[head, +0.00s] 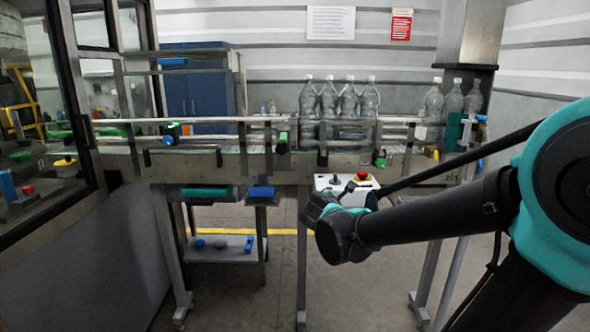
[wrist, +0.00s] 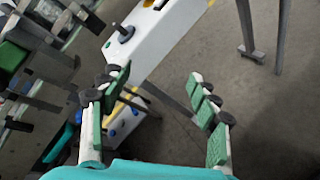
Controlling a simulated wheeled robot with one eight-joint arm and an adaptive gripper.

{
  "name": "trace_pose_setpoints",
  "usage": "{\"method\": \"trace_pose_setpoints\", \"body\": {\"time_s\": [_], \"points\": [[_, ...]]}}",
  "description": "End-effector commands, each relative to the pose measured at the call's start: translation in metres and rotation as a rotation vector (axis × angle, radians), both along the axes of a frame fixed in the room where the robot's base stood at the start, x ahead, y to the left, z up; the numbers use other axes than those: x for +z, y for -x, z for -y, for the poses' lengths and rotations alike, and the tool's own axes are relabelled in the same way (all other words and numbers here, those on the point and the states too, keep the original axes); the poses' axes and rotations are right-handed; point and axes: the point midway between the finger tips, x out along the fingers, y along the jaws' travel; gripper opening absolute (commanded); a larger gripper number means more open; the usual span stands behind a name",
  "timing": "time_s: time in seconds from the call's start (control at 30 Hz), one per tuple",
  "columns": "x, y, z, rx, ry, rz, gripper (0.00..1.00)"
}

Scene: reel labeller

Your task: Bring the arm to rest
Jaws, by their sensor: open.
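My gripper (wrist: 162,118) shows in the wrist view with its two green-padded fingers spread apart and nothing between them. In the head view my arm reaches in from the right, and its wrist end hangs in front of the conveyor, close to the white control box (head: 346,186). The gripper's fingers are mostly hidden behind the wrist there. The control box has a black lever and a red button on a yellow base. It also shows in the wrist view (wrist: 150,40), beyond the fingers, with its lever. I cannot tell the exact gap between gripper and box.
The conveyor (head: 230,160) runs across the view, with several clear bottles (head: 347,100) on it. A glass-walled machine (head: 40,120) stands at the left. A low shelf (head: 222,249) holds small items. Conveyor legs (head: 302,260) stand near the arm. The floor (head: 250,300) in front is clear.

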Motion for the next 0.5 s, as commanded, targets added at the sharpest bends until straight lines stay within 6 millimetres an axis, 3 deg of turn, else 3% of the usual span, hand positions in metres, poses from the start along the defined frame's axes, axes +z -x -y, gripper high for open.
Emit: {"method": "trace_pose_setpoints", "body": {"time_s": [0.03,0.1,0.2,0.3,0.4,0.5], "points": [[-0.022,0.015,0.025,-0.1,-0.136,-0.022,0.61],[-0.055,0.04,0.051,-0.254,-0.351,-0.051,0.61],[-0.103,0.083,0.079,-0.501,-0.667,-0.084,0.61],[-0.147,0.129,0.091,-0.769,-0.973,-0.108,0.61],[-0.179,0.169,0.089,-1.011,-1.229,-0.123,0.61],[-0.199,0.198,0.08,-1.201,-1.416,-0.137,0.61]]}}
